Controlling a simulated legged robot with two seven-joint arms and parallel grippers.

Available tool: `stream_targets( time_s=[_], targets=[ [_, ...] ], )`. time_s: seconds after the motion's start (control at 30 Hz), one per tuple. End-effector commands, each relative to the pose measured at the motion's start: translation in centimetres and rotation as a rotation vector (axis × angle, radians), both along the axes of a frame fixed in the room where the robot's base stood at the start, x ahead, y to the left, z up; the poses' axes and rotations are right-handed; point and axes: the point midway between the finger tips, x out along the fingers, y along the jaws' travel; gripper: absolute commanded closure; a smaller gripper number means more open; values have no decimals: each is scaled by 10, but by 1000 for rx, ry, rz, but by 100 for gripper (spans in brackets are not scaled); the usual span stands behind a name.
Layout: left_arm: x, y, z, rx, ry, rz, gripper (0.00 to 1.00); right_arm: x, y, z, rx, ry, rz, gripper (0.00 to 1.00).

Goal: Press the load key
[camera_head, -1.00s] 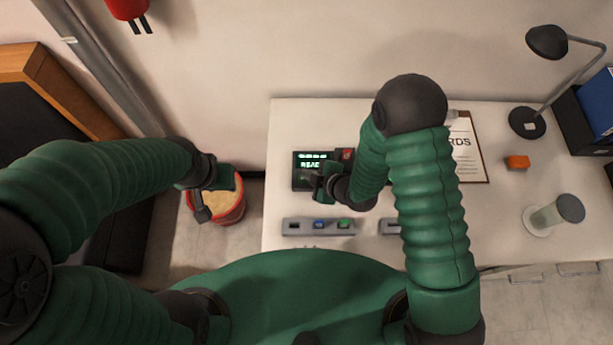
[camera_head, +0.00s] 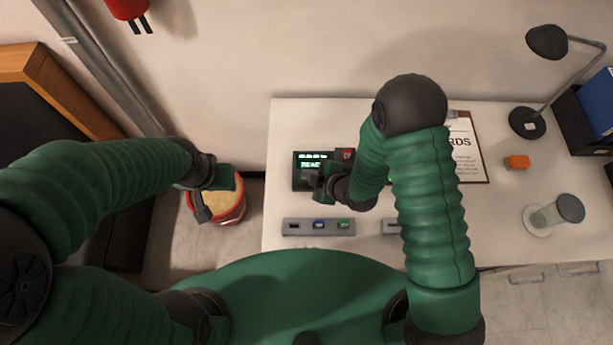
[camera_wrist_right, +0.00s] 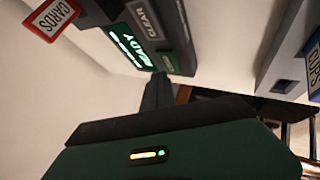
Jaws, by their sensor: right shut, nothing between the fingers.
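The dark marker unit (camera_head: 302,176) with a lit green display stands on the white table, partly hidden by my right gripper (camera_head: 322,192). In the right wrist view, the display (camera_wrist_right: 128,46) reads READY. Beside it are a grey CLEAR key (camera_wrist_right: 146,19) and a small green key (camera_wrist_right: 168,61) whose label I cannot read clearly. My right gripper (camera_wrist_right: 158,82) is shut and empty, its tips close to the green key's end of the panel; I cannot tell whether they touch. My left gripper (camera_head: 203,210) hangs over the red bin; its jaws are unclear.
The red bin (camera_head: 233,214) is on the floor at left.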

Motion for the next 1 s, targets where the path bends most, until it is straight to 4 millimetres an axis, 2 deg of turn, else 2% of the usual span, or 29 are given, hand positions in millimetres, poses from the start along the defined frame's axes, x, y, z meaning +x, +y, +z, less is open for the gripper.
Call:
stream_targets(
  time_s=[0.33, 1.0],
  targets=[
    [0, 0, -8, 0, 0, 0, 64, -1, 0, -8, 0, 0, 0, 100],
    [0, 0, -11, 0, 0, 0, 64, -1, 0, -11, 0, 0, 0, 100]
  ],
)
